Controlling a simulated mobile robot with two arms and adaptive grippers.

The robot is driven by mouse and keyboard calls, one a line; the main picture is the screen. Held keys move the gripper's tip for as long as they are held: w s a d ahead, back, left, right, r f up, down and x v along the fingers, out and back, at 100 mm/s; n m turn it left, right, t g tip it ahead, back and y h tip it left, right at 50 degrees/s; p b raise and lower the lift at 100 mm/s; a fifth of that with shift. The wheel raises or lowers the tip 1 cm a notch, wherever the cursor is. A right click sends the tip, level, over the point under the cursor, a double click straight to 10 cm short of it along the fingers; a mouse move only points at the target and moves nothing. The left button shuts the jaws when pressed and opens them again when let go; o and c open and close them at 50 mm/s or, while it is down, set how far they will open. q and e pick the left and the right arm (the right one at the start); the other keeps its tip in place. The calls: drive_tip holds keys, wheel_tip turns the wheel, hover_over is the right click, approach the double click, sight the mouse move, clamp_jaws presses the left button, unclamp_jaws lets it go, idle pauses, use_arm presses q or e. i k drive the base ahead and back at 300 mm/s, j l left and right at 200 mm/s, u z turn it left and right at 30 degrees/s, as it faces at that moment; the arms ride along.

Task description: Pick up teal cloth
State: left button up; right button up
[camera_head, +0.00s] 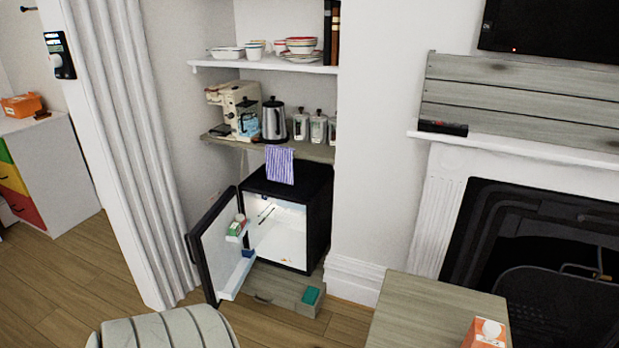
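A small teal item (311,296), which looks like the folded teal cloth, lies at the right front of the low grey wooden unit (281,289) under the mini fridge. It is small in the view, so its fabric cannot be made out. Neither of my grippers shows in the head view.
The black mini fridge (318,207) stands with its door (222,245) open to the left. A striped cloth (279,165) hangs above it. A rounded grey seat (170,329) and a wooden table (428,318) stand in front, with floor (283,328) between them.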

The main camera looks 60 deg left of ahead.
sight(310, 297)
drive_tip(key=u, duration=1.8)
